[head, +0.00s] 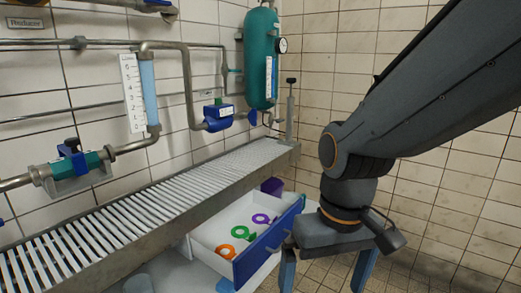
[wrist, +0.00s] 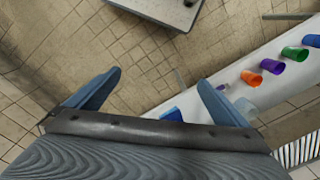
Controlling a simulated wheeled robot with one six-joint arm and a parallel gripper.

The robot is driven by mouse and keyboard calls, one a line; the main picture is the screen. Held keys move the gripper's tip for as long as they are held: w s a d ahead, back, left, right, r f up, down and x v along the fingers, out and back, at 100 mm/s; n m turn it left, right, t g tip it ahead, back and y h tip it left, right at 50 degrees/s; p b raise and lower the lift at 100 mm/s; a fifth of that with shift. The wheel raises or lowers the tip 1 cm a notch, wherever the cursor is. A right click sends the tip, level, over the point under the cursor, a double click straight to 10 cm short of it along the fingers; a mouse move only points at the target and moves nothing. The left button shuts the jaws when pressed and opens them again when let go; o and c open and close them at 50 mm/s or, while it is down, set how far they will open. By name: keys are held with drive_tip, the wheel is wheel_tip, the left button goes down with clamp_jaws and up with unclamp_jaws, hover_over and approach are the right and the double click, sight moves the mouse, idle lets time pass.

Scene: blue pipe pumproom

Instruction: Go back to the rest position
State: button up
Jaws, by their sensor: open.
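My gripper (head: 326,272) hangs at the right in the head view, in front of the open drawer, with its two blue fingers apart. In the wrist view my gripper (wrist: 158,95) is open, with nothing between the fingers but tiled floor behind. The arm reaches in from the upper right of the head view. No held object shows in either view.
A white drawer with a blue front (head: 270,240) stands open, holding an orange ring (head: 225,251), a green one and a purple one. A slatted grating (head: 150,209) runs along the piped wall. Coloured cups, including an orange cup (wrist: 251,78), line a white surface.

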drive_tip(key=d+r+m+p, duration=0.2)
drive_tip(key=d+r+p, duration=0.6)
drive_tip(key=p, duration=0.8)
drive_tip(key=shift+s+d+r+m+h, duration=0.2)
drive_tip(key=shift+s+r+m+h, duration=0.15)
drive_tip(key=shift+r, duration=0.1)
